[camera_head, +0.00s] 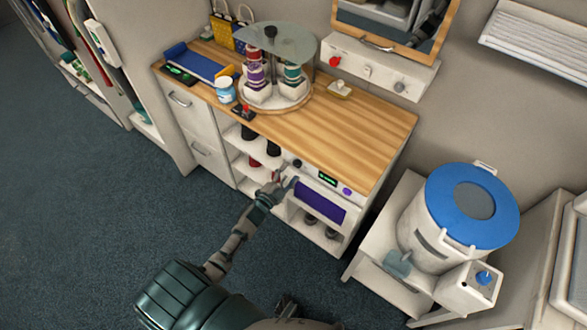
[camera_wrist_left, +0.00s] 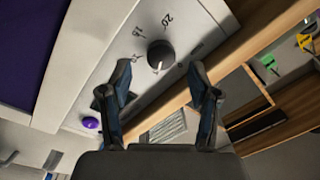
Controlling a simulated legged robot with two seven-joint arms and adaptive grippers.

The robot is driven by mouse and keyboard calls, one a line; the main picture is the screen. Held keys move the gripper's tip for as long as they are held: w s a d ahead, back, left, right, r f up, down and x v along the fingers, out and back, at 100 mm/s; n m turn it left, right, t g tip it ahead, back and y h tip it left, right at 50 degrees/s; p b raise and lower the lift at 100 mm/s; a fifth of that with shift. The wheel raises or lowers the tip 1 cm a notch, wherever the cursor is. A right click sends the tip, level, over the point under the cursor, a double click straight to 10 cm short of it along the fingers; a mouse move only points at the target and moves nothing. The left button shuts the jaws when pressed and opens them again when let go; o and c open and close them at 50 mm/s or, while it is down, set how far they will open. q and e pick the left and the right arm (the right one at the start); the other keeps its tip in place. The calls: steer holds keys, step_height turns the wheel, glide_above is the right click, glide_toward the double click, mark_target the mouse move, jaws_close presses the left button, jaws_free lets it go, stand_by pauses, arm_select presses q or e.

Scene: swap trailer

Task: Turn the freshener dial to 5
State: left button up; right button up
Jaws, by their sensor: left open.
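The freshener (camera_head: 318,199) is a white unit with a purple front window, built into the cabinet under the wooden worktop. Its dark round dial (camera_wrist_left: 160,55) has a white mark pointing down in the left wrist view, with printed numbers around it, including a 20. My left gripper (camera_head: 280,182) is in front of the panel's left end. In the left wrist view my left gripper (camera_wrist_left: 160,78) is open, its two fingers on either side of the dial, with gaps beside it. A dark part at the bottom edge of the head view may be my right gripper (camera_head: 288,305).
A purple button (camera_wrist_left: 91,123) is on the same panel, and a lit green display (camera_head: 328,180) shows in the head view. The wooden worktop (camera_head: 345,130) overhangs the unit. A bin with a blue lid (camera_head: 445,195) stands to the right. The floor at left is clear.

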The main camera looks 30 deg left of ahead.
arm_select(q)
steer(key=s, duration=0.8)
steer(key=shift+s+a+f, duration=0.2)
steer(key=shift+s+f, duration=0.05)
steer(key=shift+s, duration=0.1)
steer(key=shift+f, duration=0.1)
